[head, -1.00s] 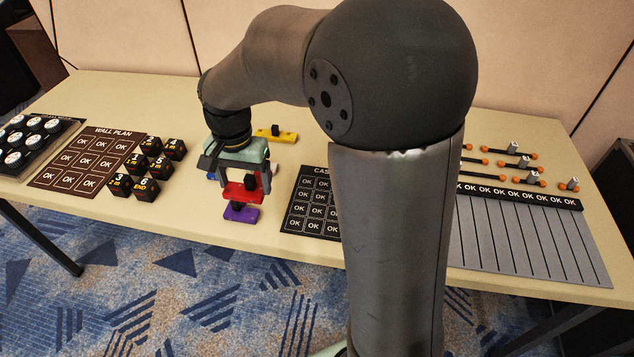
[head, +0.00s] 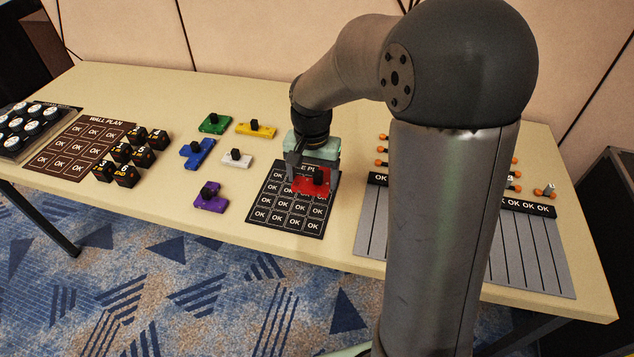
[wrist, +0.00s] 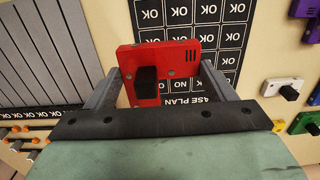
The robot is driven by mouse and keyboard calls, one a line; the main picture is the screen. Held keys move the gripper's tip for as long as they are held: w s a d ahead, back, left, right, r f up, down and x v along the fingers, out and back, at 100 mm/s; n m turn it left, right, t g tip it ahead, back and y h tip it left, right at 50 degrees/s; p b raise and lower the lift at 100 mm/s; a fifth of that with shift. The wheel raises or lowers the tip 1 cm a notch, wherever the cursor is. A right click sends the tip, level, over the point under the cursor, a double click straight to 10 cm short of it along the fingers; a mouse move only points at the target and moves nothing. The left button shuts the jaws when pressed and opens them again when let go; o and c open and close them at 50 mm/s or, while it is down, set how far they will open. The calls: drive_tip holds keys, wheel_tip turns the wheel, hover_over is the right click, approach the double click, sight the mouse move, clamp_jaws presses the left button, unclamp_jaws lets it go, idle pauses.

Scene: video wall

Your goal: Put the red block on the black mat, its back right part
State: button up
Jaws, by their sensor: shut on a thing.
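The red block (head: 316,186) has a black knob on top and is held in my gripper (head: 305,172). In the wrist view the red block (wrist: 153,62) sits between the two fingers of my gripper (wrist: 160,85). The black mat (head: 265,205), printed with a grid of OK cells, lies under the block. In the head view the block covers the mat's back right part. I cannot tell whether it touches the mat or hangs just above it. My arm hides part of the mat's back edge, and the wrist view shows the mat (wrist: 188,20) beyond the block.
Green (head: 215,123), yellow (head: 256,130), blue (head: 196,153), white (head: 237,158) and purple (head: 210,200) blocks stand left of the mat. A brown wall plan mat (head: 80,150) with black cubes (head: 128,175) lies farther left. A grey striped board (head: 371,225) lies to the right.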

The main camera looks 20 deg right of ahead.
drive_tip(key=w+f, duration=0.1)
drive_tip(key=f, duration=0.1)
drive_tip(key=w+d+f, duration=0.1)
drive_tip(key=w+f, duration=0.1)
drive_tip(key=w+d+f, duration=0.1)
drive_tip(key=w+f, duration=0.1)
drive_tip(key=shift+w, duration=0.2)
drive_tip(key=shift+w+f, duration=0.15)
drive_tip(key=shift+f, duration=1.6)
drive_tip(key=shift+f, duration=0.1)
drive_tip(key=o, duration=1.1)
drive_tip(key=shift+o, duration=0.2)
